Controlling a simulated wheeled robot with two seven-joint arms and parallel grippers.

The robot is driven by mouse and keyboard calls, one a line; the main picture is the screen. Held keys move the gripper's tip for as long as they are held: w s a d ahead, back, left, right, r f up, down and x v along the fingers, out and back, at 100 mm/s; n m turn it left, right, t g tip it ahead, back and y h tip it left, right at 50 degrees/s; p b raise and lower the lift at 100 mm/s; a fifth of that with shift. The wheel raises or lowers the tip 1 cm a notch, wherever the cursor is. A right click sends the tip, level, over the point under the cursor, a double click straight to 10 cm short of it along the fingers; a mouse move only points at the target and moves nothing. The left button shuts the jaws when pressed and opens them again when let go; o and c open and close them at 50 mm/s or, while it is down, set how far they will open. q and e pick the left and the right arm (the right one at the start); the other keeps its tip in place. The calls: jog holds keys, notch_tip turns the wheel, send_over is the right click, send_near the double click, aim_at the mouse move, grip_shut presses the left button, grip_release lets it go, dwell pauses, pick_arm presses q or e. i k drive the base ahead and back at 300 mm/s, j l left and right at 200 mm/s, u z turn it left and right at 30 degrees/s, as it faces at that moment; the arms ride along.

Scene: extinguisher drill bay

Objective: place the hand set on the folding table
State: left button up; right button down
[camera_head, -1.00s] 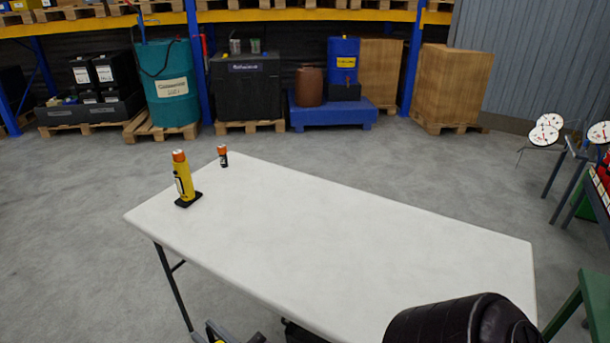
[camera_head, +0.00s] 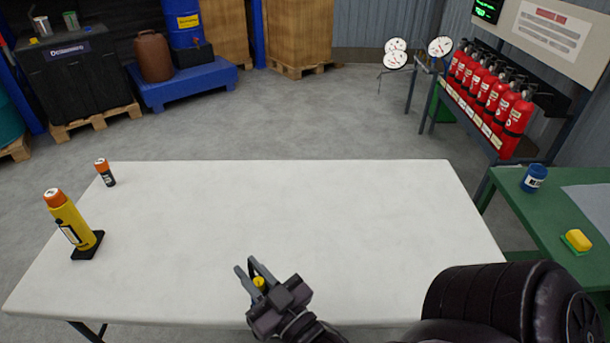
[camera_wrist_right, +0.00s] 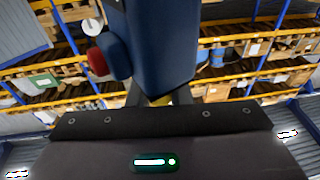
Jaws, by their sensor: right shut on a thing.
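My right gripper (camera_head: 250,270) shows in the head view over the table's near edge. It is shut on a small yellow thing (camera_head: 259,282), which I take to be the hand set; the fingers hide most of it. A bit of yellow also shows between the fingers in the right wrist view (camera_wrist_right: 160,100). The folding table (camera_head: 300,210) has a white top, with its middle bare. The held thing is seen against this top; its height above it is hard to tell. My left gripper is not in view.
A yellow bottle with an orange cap (camera_head: 70,220) on a black base and a small orange-topped cylinder (camera_head: 105,172) stand at the table's left.

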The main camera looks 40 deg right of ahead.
aim_at(379, 249)
jog(key=i+j+z, duration=0.2)
jog(key=z, duration=0.25)
jog(key=i+j+z, duration=0.2)
jog(key=z, duration=0.2)
jog(key=i+j+z, duration=0.15)
jog(key=j+z, duration=0.3)
jog(key=i+j+z, duration=0.1)
jog(key=j+z, duration=0.15)
jog(key=z, duration=0.2)
jog(key=j+z, duration=0.4)
jog(key=j, duration=0.35)
jog(key=i, duration=0.05)
